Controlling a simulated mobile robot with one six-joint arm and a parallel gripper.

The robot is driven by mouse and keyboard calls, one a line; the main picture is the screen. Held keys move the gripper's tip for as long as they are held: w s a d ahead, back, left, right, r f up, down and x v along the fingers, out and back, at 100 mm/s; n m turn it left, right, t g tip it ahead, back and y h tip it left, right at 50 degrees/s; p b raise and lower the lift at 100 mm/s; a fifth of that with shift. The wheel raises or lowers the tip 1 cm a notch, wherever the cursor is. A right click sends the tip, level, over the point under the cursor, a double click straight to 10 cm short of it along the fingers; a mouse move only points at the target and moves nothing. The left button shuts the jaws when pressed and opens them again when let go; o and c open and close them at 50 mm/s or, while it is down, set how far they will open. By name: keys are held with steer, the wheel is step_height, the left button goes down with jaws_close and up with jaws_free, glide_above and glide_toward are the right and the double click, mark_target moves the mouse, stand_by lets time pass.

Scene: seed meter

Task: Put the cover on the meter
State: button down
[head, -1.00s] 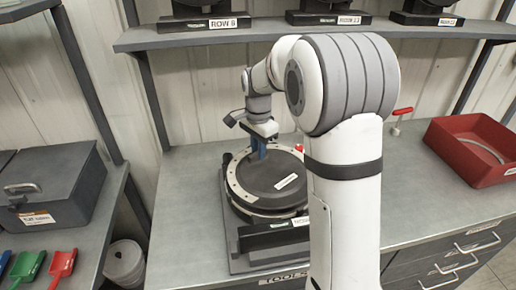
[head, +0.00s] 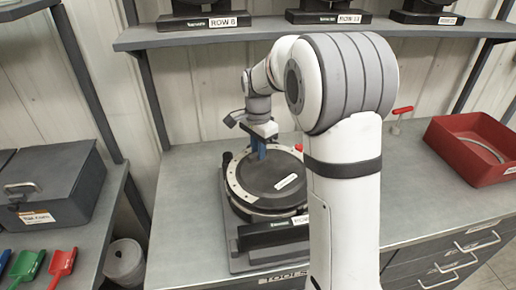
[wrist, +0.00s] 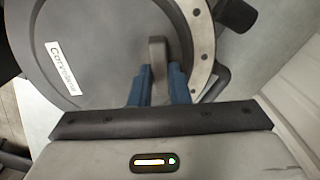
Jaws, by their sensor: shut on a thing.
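The round dark grey cover (head: 272,176) with a white label lies over the meter (head: 234,192), whose pale bolted ring shows along the left side. In the wrist view the cover (wrist: 85,75) fills the upper left, and the meter's ring (wrist: 201,45) curves past its right edge. My gripper (head: 258,150) points down at the cover's back part. Its blue fingers (wrist: 160,84) are shut on a grey upright tab of the cover. My arm hides the cover's right side in the head view. Whether the cover is fully seated I cannot tell.
A red bin (head: 472,150) stands at the right of the bench, with a red-handled tool (head: 401,118) near it. A grey case (head: 52,184) and coloured scoops (head: 62,263) are on the left bench. Other meters stand on the shelf (head: 300,33) above.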

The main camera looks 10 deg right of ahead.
steer(key=c, duration=1.3)
jaws_free()
steer(key=shift+c, duration=0.3)
step_height(320, 180, up, 10)
steer(key=p, duration=0.7)
steer(key=shift+f, duration=0.25)
steer(key=s+d+n+t+b, duration=0.1)
steer(key=s+n, duration=0.5)
steer(key=s, duration=0.7)
steer(key=s+d+r+n+t, duration=0.1)
steer(key=s+n, duration=0.5)
steer(key=s, duration=0.8)
steer(key=shift+s+d+r+t+b, duration=0.15)
steer(key=shift+d+r+t+b, duration=0.2)
steer(key=shift+t, duration=0.35)
